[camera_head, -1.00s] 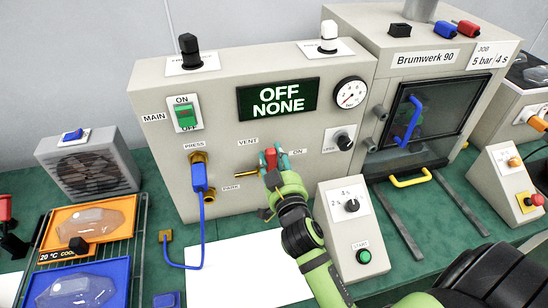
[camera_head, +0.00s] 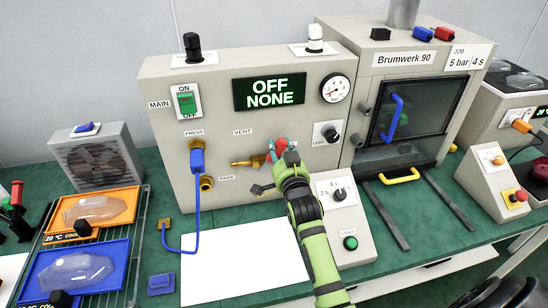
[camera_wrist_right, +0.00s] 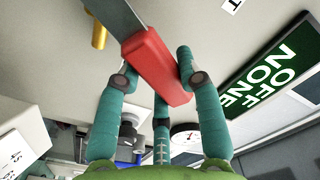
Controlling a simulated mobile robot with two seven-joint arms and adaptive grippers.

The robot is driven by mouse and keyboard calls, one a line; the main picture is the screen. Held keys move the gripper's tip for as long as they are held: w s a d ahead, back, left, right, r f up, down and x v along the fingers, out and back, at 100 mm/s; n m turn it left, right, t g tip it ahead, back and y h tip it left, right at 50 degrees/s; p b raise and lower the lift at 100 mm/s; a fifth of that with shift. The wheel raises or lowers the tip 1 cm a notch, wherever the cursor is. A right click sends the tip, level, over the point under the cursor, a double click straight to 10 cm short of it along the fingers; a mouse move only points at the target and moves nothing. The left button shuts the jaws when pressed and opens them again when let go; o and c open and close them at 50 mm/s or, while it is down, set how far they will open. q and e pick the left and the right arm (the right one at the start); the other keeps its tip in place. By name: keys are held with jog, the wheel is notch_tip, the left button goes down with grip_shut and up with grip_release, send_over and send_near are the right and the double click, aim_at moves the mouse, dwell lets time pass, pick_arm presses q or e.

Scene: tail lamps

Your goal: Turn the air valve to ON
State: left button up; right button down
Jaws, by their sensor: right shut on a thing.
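The air valve's red handle (camera_head: 279,147) sits on the grey panel, right of the brass valve pipe (camera_head: 246,162) and below the VENT label (camera_head: 243,132). My right gripper (camera_head: 279,153) is shut on the handle, its teal fingers around it. In the right wrist view the red grip (camera_wrist_right: 155,62) on its flat metal lever lies between the fingers (camera_wrist_right: 153,85). The ON label beside the valve is hidden behind my gripper, and the handle's exact angle is hard to tell. My left gripper is not in view.
The display (camera_head: 270,93) reads OFF NONE. A blue plug (camera_head: 197,161) with a hose sits at PRESS. A control box (camera_head: 340,215) stands close to my right forearm. A white sheet (camera_head: 245,262) lies in front; a rack with orange (camera_head: 125,216) and blue trays stands left.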

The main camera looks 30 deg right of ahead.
jog(key=shift+d+f+m, duration=0.15)
jog(key=shift+d+m, duration=0.15)
jog(key=shift+m, duration=0.3)
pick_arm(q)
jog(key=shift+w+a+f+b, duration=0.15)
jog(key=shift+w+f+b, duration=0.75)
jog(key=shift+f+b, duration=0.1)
pick_arm(e)
notch_tip(320, 180, down, 6)
jog(key=d+m, duration=0.2)
jog(key=m, duration=0.8)
jog(key=shift+s+d+f+m, duration=0.2)
jog(key=shift+s+d+m, duration=0.05)
jog(key=shift+s+m, duration=0.1)
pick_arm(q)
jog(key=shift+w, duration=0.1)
pick_arm(e)
jog(key=c, duration=0.8)
grip_release()
jog(key=shift+f, duration=0.15)
jog(key=v, duration=1.2)
